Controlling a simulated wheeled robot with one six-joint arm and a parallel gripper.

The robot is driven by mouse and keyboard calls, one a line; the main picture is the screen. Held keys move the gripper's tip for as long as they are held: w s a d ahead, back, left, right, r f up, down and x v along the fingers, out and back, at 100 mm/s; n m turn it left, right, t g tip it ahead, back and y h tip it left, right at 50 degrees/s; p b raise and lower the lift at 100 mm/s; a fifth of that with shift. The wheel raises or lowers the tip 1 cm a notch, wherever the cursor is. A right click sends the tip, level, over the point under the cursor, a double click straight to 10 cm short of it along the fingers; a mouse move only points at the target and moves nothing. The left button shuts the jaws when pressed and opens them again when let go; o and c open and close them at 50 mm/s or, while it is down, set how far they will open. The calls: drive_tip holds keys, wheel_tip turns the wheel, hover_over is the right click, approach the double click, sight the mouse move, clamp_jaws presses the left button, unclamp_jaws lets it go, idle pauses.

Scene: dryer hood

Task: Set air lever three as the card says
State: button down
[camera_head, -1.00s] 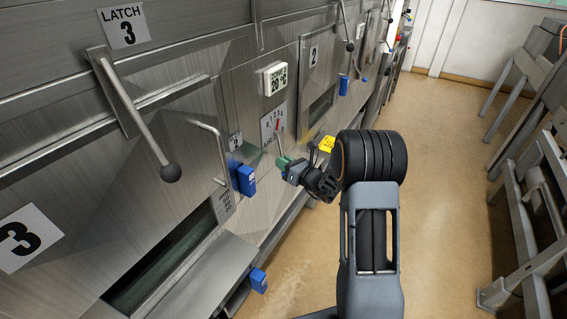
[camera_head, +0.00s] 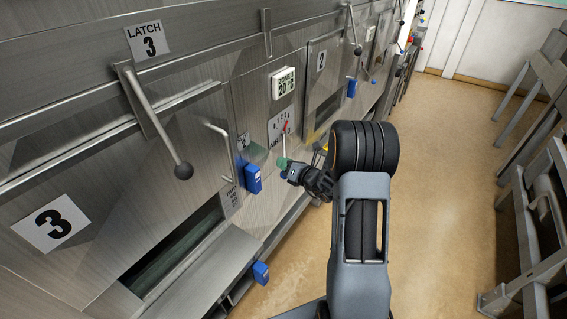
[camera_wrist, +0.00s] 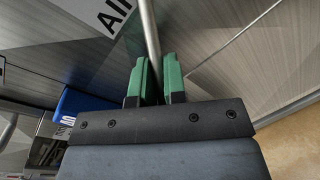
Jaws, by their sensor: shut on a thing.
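In the wrist view the rod (camera_wrist: 150,32) passes between the green finger pads. My gripper (camera_head: 283,164) is shut on the rod near its lower end; the same gripper (camera_wrist: 160,82) hides the rod's end in the wrist view.
A blue box (camera_head: 252,179) sticks out just left of my gripper. The latch three lever (camera_head: 158,120) with a black ball and a bent door handle (camera_head: 218,148) lie further left. A display (camera_head: 283,83) is above. Open floor (camera_head: 440,180) lies to the right.

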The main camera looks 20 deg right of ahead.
drive_tip(key=c, duration=1.2)
unclamp_jaws()
drive_tip(key=b+v, duration=0.2)
drive_tip(key=v, duration=1.2)
drive_tip(key=shift+a, duration=0.2)
